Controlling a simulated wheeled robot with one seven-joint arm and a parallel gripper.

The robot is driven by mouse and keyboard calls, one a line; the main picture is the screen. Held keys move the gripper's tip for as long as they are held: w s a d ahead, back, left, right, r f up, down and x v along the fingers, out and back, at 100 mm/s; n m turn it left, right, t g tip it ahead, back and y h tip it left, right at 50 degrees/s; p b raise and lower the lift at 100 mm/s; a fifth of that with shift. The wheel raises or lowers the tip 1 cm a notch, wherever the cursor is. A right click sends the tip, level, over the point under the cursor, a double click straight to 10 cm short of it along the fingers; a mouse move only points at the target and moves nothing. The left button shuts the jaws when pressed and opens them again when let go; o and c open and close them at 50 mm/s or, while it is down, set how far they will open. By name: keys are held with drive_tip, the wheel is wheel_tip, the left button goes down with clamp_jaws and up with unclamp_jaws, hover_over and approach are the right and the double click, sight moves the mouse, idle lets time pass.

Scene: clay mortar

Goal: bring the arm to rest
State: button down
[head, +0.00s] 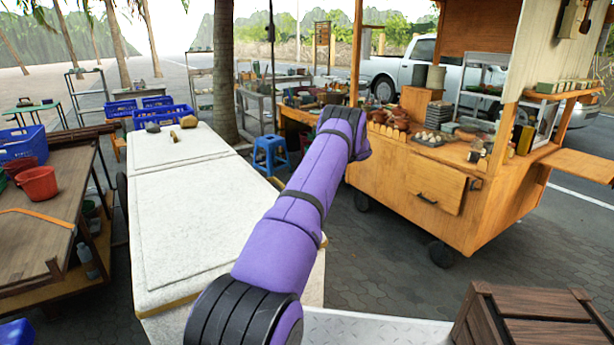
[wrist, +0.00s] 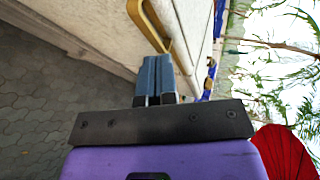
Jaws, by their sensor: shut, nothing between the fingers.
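My arm (head: 280,215), purple with black bands, reaches out from the bottom of the head view over the right edge of a white-topped chest (head: 175,220). Its far end is bent near the food cart, and my gripper is hidden there. In the wrist view my gripper (wrist: 155,64) shows two blue-grey fingers pressed together with nothing between them. The fingertips point toward the pale side of what looks like the chest (wrist: 105,25), close to a yellow-brown bent bar (wrist: 147,22). I cannot tell whether they touch it.
A wooden food cart (head: 425,193) with pots and bowls stands to the right. A blue stool (head: 270,153) is behind my arm. A wooden table (head: 40,225) with a red bucket (head: 37,184) stands left. A wooden crate (head: 535,318) is at the bottom right. Paving (head: 380,270) lies open between chest and cart.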

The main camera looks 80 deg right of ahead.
drive_tip(key=shift+v, duration=0.8)
